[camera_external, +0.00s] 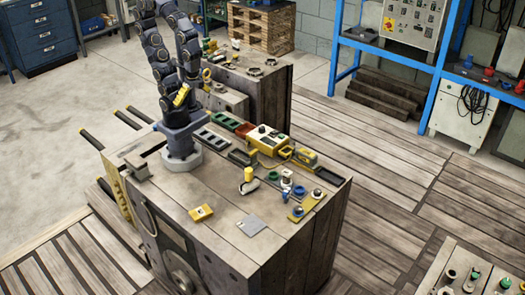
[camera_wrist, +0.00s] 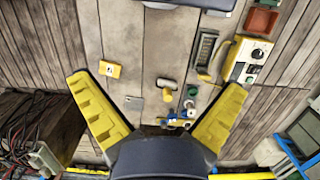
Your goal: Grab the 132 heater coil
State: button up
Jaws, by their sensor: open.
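My gripper (camera_wrist: 157,88) is open and empty, its two yellow fingers spread wide above the table top; it also shows small beside the arm in the external view (camera_external: 182,97). No label reading 132 is legible, so I cannot tell which object is the heater coil. Small parts lie below: a yellow cylinder (camera_external: 248,174) beside a pale piece (camera_external: 248,188), a green ring (camera_external: 272,175), and a yellow plate with blue-grey knobs (camera_external: 306,205). The cylinder (camera_wrist: 168,95) and ring (camera_wrist: 192,91) show between the fingers in the wrist view.
A yellow block (camera_external: 201,212) and a grey plate (camera_external: 251,224) lie near the front edge. A yellow control box (camera_external: 267,139), a yellow handheld device (camera_external: 304,156) and a red tray (camera_external: 244,129) stand along the back. Bare wood lies left of the small parts.

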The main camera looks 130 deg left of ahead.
jog(key=c, duration=0.5)
